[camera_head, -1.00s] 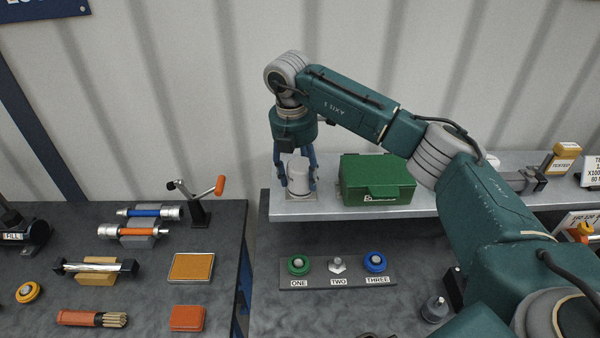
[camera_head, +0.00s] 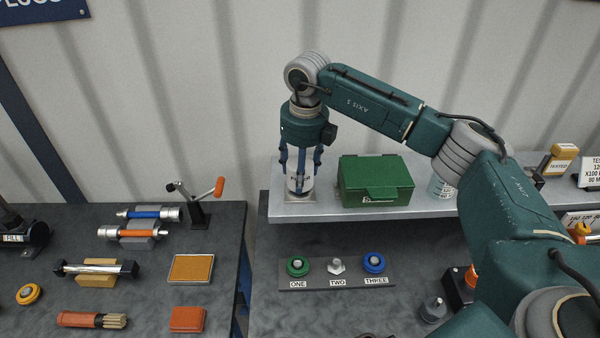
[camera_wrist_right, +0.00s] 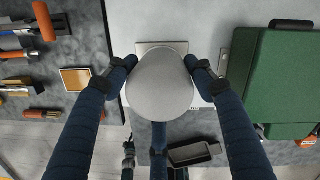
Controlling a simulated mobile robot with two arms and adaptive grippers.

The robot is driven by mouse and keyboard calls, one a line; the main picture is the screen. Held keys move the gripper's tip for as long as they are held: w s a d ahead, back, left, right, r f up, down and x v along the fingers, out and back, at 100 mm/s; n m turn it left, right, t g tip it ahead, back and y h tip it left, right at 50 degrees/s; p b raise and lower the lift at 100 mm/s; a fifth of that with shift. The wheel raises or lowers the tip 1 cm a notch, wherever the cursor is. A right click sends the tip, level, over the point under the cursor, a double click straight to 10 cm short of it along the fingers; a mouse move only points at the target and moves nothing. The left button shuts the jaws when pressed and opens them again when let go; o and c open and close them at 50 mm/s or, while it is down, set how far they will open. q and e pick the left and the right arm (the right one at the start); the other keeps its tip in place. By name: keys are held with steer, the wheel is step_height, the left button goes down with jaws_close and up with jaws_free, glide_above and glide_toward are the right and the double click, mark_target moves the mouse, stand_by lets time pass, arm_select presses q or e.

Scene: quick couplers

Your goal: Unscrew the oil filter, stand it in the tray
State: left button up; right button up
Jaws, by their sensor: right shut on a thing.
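The oil filter (camera_head: 300,185) is a pale grey-white cylinder standing upright over a square plate (camera_head: 308,198) at the left end of the grey shelf. My right gripper (camera_head: 300,176) comes down on it from above, its blue fingers closed around its sides. In the right wrist view the filter's round top (camera_wrist_right: 160,85) fills the middle between the fingers. Its underside is hidden, so I cannot tell whether it is still threaded on. A dark rectangular tray-like object (camera_wrist_right: 195,153) shows low in that view; I cannot tell if it is the tray.
A green box (camera_head: 376,182) stands close right of the filter on the shelf (camera_head: 420,207). Below is a strip with couplers marked ONE, TWO, THREE (camera_head: 336,284). The left bench holds tools, a crank (camera_head: 205,200) and an orange pad (camera_head: 191,268).

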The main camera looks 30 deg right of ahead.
steer(key=shift+r+p, duration=1)
steer(key=shift+r, duration=0.8)
steer(key=shift+w+r, duration=0.1)
steer(key=shift+r+p, duration=1.2)
steer(key=shift+r, duration=0.7)
